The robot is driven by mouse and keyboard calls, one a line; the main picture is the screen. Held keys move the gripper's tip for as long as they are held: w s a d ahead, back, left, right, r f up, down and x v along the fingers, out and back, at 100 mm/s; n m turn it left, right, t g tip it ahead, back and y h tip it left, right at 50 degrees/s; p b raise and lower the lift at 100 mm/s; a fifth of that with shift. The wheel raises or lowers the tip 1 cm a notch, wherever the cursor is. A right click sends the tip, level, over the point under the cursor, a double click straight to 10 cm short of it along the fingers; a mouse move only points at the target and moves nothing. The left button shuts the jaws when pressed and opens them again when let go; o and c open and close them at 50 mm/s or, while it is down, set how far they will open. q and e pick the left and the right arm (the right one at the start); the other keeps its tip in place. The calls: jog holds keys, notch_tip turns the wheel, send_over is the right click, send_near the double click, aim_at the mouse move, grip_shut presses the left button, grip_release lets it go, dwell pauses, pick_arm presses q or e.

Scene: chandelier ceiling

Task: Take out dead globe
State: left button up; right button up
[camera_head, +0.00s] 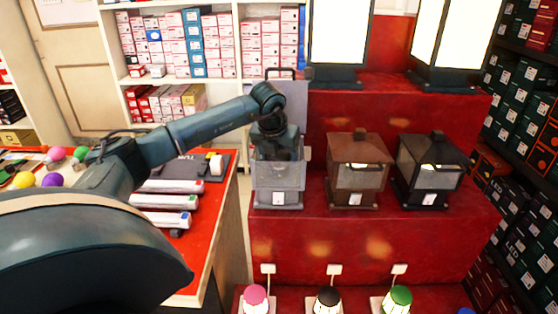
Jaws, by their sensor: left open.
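A grey lantern (278,178) with clear panes stands at the left of the red stepped display. Its top is hidden behind my left gripper (277,152), which points down at its upper part. The gripper is open; whether its fingertips are inside the lantern I cannot tell. No globe can be made out in the grey lantern. A brown lantern (360,174) and a black lantern (429,176) stand to its right, each with a pale glow inside. My right gripper is not in view.
The red display (310,245) holds large lit lanterns (340,35) above and small coloured lamps (328,298) below. A red-topped counter (215,225) with tube-shaped items (165,201) stands left. Boxed shelves line the back and right.

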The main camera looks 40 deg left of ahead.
pick_arm(q)
jog(key=shift+c, duration=0.5)
jog(key=c, duration=0.7)
jog(key=shift+o, duration=0.2)
jog(key=shift+r, duration=0.1)
